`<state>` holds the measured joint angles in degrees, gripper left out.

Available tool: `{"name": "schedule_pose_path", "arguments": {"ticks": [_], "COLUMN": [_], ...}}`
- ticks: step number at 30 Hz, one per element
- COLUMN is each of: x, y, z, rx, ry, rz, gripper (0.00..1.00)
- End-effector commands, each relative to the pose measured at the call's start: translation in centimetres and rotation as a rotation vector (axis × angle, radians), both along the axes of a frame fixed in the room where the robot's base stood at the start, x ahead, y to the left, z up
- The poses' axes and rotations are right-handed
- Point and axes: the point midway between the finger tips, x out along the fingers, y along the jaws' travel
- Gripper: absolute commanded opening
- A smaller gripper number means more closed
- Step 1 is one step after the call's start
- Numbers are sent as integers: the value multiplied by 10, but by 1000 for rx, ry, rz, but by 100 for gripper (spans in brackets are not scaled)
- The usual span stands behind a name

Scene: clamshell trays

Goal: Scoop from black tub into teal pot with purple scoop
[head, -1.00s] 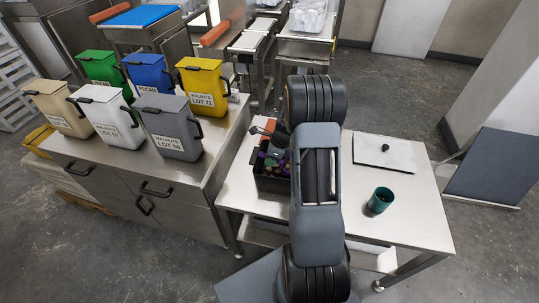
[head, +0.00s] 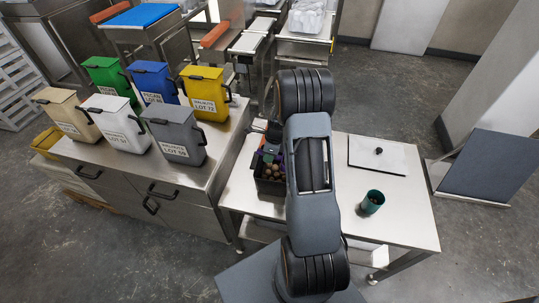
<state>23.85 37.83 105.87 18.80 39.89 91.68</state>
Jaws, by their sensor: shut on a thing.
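The black tub (head: 266,187) stands on the steel table, left of my arm, with brown round pieces inside. The teal pot (head: 372,202) stands upright on the same table, right of my arm, with a dark inside. My gripper (head: 269,157) is over the tub, partly hidden by my arm, and is shut on the purple scoop. Only small purple parts of the scoop (head: 284,164) show beside my arm; its bowl and any load in it cannot be made out.
A white lid or board with a black knob (head: 378,158) lies at the table's back right. Several labelled bins, including a grey one (head: 177,137), stand on the steel cabinet at left. The table around the pot is clear.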

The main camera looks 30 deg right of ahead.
Motion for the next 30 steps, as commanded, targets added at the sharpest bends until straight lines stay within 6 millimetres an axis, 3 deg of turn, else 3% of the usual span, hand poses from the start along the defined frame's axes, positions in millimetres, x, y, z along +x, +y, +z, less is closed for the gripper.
{"name": "schedule_pose_path", "arguments": {"ticks": [30], "x": [12], "y": [13], "z": [72], "rx": [-69], "ry": [58], "rz": [2], "gripper": [0]}}
